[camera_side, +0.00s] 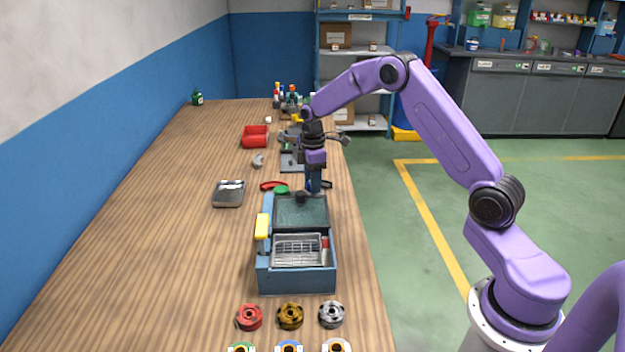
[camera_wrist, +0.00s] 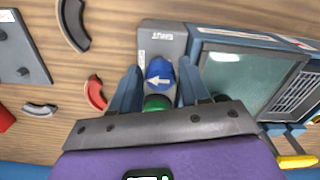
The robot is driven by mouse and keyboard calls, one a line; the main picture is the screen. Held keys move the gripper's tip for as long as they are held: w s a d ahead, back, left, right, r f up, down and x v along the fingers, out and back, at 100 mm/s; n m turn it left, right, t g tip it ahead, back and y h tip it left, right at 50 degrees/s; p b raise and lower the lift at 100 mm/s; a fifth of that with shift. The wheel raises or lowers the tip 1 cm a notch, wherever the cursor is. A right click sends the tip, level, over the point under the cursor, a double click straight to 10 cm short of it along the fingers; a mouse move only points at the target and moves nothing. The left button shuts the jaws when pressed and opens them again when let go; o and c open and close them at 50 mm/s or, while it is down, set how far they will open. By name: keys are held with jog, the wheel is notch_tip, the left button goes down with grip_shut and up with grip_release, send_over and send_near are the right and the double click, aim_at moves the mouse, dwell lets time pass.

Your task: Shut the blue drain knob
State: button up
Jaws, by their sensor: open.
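The blue drain knob (camera_wrist: 159,74), with a white arrow pointing left in the wrist view, sits on a grey panel (camera_wrist: 160,36) at the end of a blue tank unit. My gripper (camera_wrist: 160,67) is open, with one finger on each side of the blue knob. I cannot tell if the fingers touch it. A green knob (camera_wrist: 157,102) lies right beside the blue one, nearer the wrist, partly hidden by my gripper; it also shows in the side view (camera_side: 281,190). In the side view my gripper (camera_side: 313,190) points down behind the tank unit (camera_side: 296,284) and hides the blue knob.
The tank unit has a dark lid and a wire basket (camera_side: 297,250), with a yellow handle (camera_side: 262,226) on its left. A red curved part (camera_wrist: 95,92) and grey curved parts lie nearby. A metal tray (camera_side: 229,195) and a red bin (camera_side: 255,137) stand left and behind. The table's left side is mostly clear.

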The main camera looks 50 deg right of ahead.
jog(key=c, duration=0.8)
jog(key=shift+m, duration=0.4)
jog(key=m, duration=0.3)
jog(key=shift+m, duration=0.4)
jog(key=m, duration=0.4)
jog(key=shift+a, duration=0.15)
jog(key=m, duration=0.9)
jog(key=shift+a+r, duration=0.1)
jog(key=shift+o, duration=0.2)
jog(key=shift+m, duration=0.3)
